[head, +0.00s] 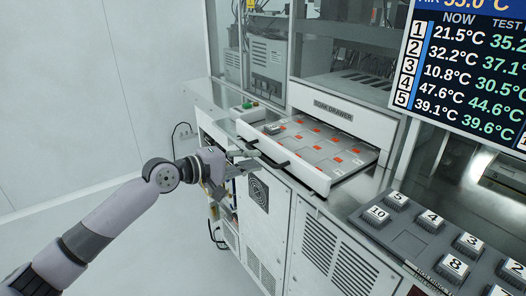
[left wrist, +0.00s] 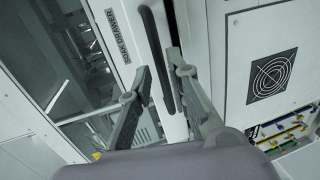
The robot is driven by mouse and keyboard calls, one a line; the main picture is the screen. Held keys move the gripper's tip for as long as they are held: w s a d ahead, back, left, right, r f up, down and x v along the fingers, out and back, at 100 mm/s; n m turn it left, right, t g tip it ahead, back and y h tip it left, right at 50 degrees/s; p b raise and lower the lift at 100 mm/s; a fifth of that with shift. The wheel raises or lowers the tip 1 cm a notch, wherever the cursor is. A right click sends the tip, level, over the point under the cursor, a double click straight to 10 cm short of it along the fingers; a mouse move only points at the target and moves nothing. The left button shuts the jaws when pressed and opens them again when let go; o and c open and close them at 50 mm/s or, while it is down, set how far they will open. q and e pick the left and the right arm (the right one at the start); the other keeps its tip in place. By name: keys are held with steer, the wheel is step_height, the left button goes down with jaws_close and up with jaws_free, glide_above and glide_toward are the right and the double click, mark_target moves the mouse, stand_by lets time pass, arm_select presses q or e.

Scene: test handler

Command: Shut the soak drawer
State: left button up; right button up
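The soak drawer (head: 335,166) stands pulled out of the white housing below its "SOAK DRAWER" label (head: 333,111). Its tray has several orange-marked pockets, and one numbered dark block (head: 272,129) sits near the left corner. A black bar handle (head: 275,160) is on the drawer's front. My left gripper (head: 252,160) is in front of the drawer at its left end, close to the handle. In the left wrist view its fingers (left wrist: 158,66) are spread, with the dark handle (left wrist: 154,40) running ahead between them. Contact cannot be told. My right gripper is not in view.
A grey tray (head: 413,240) with several numbered blocks stands right of the drawer. A temperature screen (head: 470,70) hangs at upper right. A small control box (head: 247,109) sits left of the drawer. A vented cabinet (head: 335,258) is below; the floor at left is clear.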

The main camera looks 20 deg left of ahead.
mark_target(261, 158)
arm_select(q)
steer(key=shift+p+x, duration=0.4)
steer(key=shift+x, duration=1.85)
jaws_close()
